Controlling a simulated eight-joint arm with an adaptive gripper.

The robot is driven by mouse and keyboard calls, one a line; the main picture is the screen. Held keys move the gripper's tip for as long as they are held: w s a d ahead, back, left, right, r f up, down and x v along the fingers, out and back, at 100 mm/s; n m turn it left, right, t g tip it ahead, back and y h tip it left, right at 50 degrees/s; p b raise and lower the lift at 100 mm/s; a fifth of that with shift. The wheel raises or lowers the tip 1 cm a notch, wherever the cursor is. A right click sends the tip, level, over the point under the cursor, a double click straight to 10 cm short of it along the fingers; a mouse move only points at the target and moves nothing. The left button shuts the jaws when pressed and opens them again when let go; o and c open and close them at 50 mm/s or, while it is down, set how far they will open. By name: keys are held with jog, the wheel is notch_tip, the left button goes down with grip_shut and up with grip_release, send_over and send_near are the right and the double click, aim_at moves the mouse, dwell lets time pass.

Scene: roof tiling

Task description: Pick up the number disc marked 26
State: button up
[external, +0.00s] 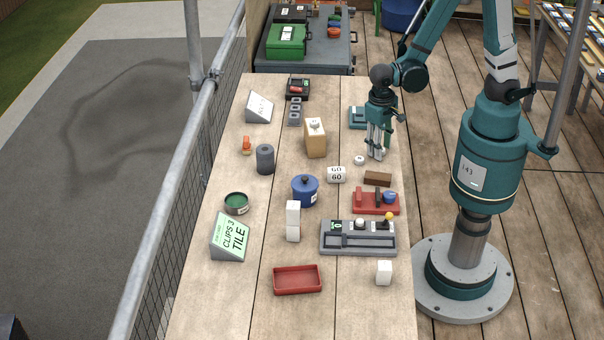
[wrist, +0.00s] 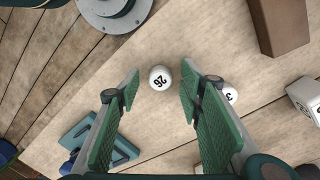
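The number disc marked 26 (wrist: 160,79) is a small white round disc with black digits, lying on the wooden table. In the wrist view it shows in the gap between the fingertips of my gripper (wrist: 158,88). The green-padded fingers are spread apart with nothing held. In the external view my gripper (external: 378,154) points down over the right part of the table, and disc 26 cannot be made out there. A second white disc, showing a 3 (wrist: 230,94), is partly hidden by the right finger; a white disc (external: 359,159) also shows left of my gripper in the external view.
A brown block (external: 377,178) and a white block marked GO 60 (external: 336,174) lie close to my gripper. A teal object (external: 357,118) sits behind it. A wooden block (external: 315,138) stands to the left, and a red holder (external: 375,202) lies nearer the camera.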

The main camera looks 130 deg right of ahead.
dwell(0.3)
jog(key=c, duration=0.8)
jog(key=shift+r, duration=0.2)
notch_tip(320, 180, up, 10)
jog(key=p, duration=0.2)
jog(key=shift+f, duration=0.2)
dwell(0.7)
